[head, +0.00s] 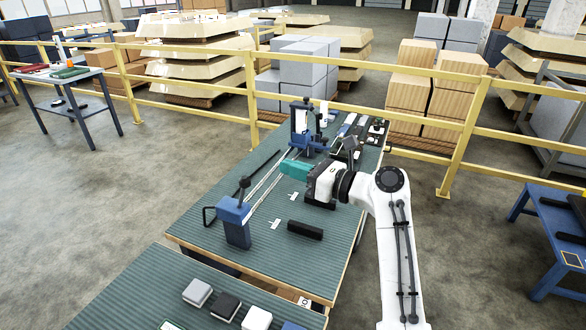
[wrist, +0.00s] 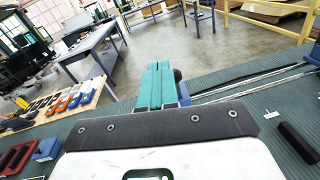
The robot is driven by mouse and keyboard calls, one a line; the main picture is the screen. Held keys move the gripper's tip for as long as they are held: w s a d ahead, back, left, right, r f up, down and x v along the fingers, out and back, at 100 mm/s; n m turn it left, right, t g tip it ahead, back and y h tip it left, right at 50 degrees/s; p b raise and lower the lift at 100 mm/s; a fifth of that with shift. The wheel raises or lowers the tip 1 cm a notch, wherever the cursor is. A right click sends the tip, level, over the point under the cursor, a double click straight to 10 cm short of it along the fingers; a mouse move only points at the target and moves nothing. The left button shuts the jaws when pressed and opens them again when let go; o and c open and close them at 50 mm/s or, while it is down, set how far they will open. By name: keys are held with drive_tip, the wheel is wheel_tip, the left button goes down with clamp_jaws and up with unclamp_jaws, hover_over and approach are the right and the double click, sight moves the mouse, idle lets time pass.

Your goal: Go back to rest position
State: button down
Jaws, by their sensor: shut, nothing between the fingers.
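My gripper (head: 284,168) is shut and empty above the green ribbed workbench (head: 190,238), at the end of my white arm. Its teal fingers point left in the head view. In the wrist view my gripper (wrist: 157,68) shows its two teal fingers side by side with nothing between them. A rail fixture (head: 264,189) with a blue block at each end runs along the bench, close beside the fingers. A black bar (head: 305,230) lies on the bench nearer the front, apart from my gripper; it also shows in the wrist view (wrist: 298,142).
Several small blocks, one of them white (head: 257,318), sit on a nearer bench. Small items lie at the far bench end. A yellow railing (head: 250,95) runs behind. A blue table (head: 555,215) stands right, another table (head: 65,82) far left. Open floor lies left.

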drive_tip(key=s+d+f+n+g+h, duration=0.1)
drive_tip(key=s+d+f+n+h, duration=0.35)
drive_tip(key=f, duration=0.45)
drive_tip(key=s+d+f+n+h, duration=0.1)
drive_tip(key=s+d+f+n, duration=0.3)
drive_tip(key=s+d+f, duration=0.3)
drive_tip(key=s+d+f+n+g+h, duration=0.1)
drive_tip(key=s+d+f+n+h, duration=0.3)
drive_tip(key=s+f, duration=0.45)
drive_tip(key=s+d+f+n+g+h, duration=0.1)
drive_tip(key=s+d+f+n+h, duration=0.1)
drive_tip(key=s+d, duration=0.3)
drive_tip(key=s+d+f+n+g+h, duration=0.2)
drive_tip(key=s+d+n, duration=0.3)
drive_tip(key=s, duration=0.8)
drive_tip(key=s+d+f+n+g+h, duration=0.1)
drive_tip(key=s+d+n+h, duration=0.2)
drive_tip(key=s, duration=0.7)
drive_tip(key=d+n, duration=0.1)
drive_tip(key=d, duration=0.1)
drive_tip(key=shift+d+f+g, duration=0.3)
drive_tip(key=shift+f+g, duration=0.1)
